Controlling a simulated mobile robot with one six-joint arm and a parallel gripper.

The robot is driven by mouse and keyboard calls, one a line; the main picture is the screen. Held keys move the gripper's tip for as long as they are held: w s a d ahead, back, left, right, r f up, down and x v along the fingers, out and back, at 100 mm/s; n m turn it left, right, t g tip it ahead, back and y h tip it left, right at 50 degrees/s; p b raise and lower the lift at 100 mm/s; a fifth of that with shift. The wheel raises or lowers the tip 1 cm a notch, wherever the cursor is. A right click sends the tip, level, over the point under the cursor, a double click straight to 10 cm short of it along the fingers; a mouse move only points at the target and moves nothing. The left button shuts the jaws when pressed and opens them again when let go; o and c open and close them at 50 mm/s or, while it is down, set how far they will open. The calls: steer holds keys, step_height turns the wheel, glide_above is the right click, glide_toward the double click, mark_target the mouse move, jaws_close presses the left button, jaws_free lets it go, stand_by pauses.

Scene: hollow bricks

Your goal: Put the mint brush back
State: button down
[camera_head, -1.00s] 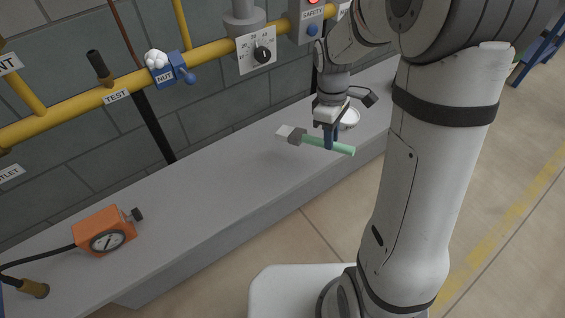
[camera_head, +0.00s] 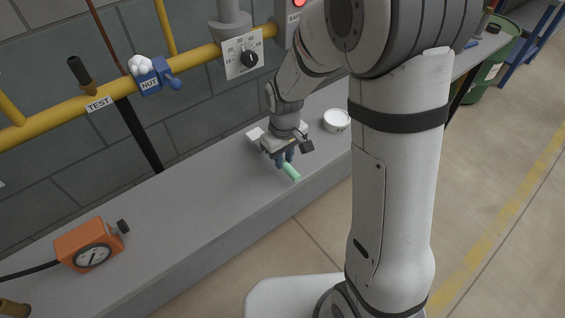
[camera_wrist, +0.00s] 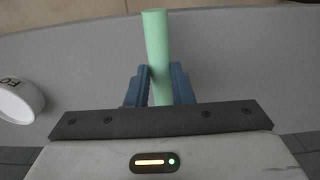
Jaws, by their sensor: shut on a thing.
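The mint brush's green handle (camera_head: 291,172) shows below my gripper (camera_head: 285,158) in the head view, close over the grey ledge. I cannot tell whether the brush touches the ledge. A small white bowl (camera_head: 337,120) stands on the ledge to the right; it also shows in the wrist view (camera_wrist: 18,101) at the left edge, with dark lettering.
The grey ledge (camera_head: 190,205) is clear between the gripper and an orange gauge box (camera_head: 90,246). A green bin (camera_head: 492,65) stands far right.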

step_height(320, 180, down, 3)
steer(key=shift+r, duration=0.15)
steer(key=c, duration=1.3)
jaws_free()
steer(key=shift+o, duration=0.2)
step_height(320, 180, up, 12)
steer(key=s+d+r+m+t, duration=0.1)
steer(key=s+d+r+m, duration=0.2)
steer(key=s+d, duration=0.2)
steer(key=s+d+r+m+t, duration=0.1)
steer(key=s+d+r+m, duration=0.2)
steer(key=s+d, duration=0.3)
steer(key=s, duration=0.4)
steer(key=shift+d+r+m+p, duration=0.15)
steer(key=shift+r+m+p, duration=0.15)
steer(key=shift+r+m, duration=0.1)
steer(key=shift+r, duration=0.1)
steer(key=shift+r+p, duration=0.6)
steer(key=shift+p, duration=0.05)
